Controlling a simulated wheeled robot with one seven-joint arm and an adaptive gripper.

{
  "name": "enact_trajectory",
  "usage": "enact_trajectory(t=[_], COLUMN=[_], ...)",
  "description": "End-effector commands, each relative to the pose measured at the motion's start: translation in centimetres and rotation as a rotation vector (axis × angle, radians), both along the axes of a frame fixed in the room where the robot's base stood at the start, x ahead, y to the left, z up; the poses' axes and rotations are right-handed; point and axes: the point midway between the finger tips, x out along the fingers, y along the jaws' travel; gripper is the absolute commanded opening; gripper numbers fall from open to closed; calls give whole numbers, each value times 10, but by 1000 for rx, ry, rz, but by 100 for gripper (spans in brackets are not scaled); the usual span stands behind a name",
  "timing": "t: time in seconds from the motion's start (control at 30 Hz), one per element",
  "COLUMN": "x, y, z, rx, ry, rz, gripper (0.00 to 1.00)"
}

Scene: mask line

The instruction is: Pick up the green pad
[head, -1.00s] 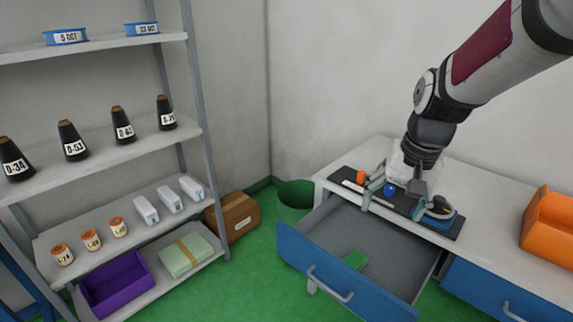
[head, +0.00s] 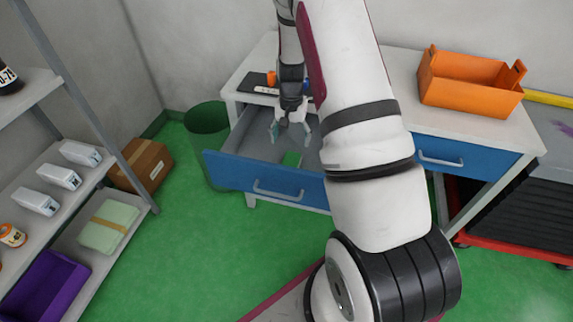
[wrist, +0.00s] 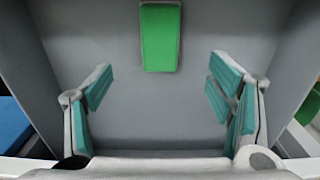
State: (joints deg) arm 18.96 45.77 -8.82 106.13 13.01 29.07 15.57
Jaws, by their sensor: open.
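The green pad (head: 292,159) lies on the grey floor of the open blue-fronted drawer (head: 262,184). In the wrist view the green pad (wrist: 160,38) shows at the top centre, beyond the fingertips. The pad is apart from both fingers.
The drawer's walls surround the pad. Above stands the white desk (head: 400,112) with an orange bin (head: 470,82) on it. A green waste bin (head: 207,130) and a cardboard box (head: 143,165) stand at left. My arm hides part of the drawer's right side.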

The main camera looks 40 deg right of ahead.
Motion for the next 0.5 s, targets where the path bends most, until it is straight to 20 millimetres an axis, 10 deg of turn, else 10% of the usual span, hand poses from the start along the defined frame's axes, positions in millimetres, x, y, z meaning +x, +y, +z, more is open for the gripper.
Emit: enact_trajectory(t=[0.5], x=[0], y=[1], z=[-67], rx=[0], ry=[0], rz=[1], gripper=[75])
